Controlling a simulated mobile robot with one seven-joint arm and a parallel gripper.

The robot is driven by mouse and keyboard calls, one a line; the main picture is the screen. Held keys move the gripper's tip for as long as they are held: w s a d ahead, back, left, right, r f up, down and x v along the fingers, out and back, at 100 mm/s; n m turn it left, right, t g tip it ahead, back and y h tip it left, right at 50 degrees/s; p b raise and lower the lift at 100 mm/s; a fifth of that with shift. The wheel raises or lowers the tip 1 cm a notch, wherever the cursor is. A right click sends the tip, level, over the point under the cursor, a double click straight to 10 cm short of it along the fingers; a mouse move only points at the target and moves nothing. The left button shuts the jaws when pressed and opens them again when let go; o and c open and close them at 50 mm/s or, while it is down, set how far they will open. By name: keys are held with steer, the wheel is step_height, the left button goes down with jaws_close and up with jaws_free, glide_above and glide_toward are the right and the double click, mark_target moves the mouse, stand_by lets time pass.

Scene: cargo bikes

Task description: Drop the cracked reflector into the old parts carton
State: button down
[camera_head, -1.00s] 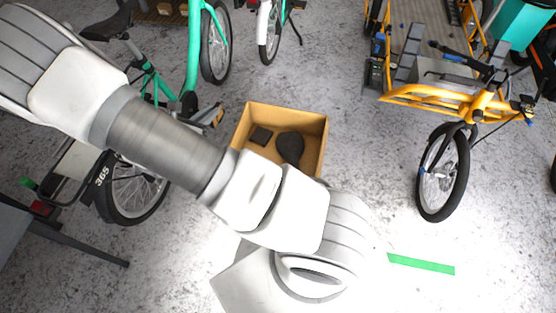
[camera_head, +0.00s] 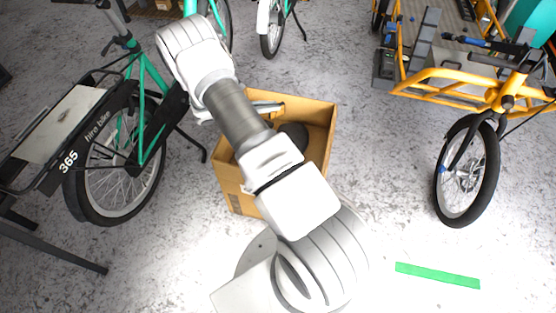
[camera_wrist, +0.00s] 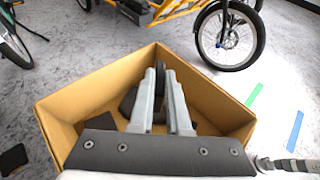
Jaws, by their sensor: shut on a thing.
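The carton (camera_head: 240,195) is an open brown box on the floor; it also shows in the wrist view (camera_wrist: 75,95). Inside lie a dark rounded part (camera_wrist: 127,102) and a dark flat piece (camera_wrist: 92,130). My gripper (camera_wrist: 162,72) is over the carton's opening, pointing down into it. Its two grey fingers are shut on a thin dark thing, seen edge-on between the tips, which looks to be the reflector (camera_wrist: 160,68). Its crack cannot be made out. In the head view my arm hides part of the carton, and the held thing is not clear there.
A green hire bike (camera_head: 110,160) stands left of the carton, its kickstand close to it. A yellow cargo bike (camera_head: 465,150) stands to the right. A green floor strip (camera_head: 437,276) lies at lower right. The floor right of the carton is clear.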

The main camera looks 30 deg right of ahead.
steer(key=shift+f+b, duration=1.85)
steer(key=shift+f, duration=1.1)
steer(key=c, duration=0.8)
jaws_free()
steer(key=s+p+v, duration=0.1)
steer(key=p+v, duration=0.2)
steer(key=v, duration=1.4)
steer(key=shift+w+a+p, duration=0.25)
steer(key=shift+w+p, duration=0.15)
steer(key=shift+w, duration=0.1)
steer(key=shift+r, duration=0.1)
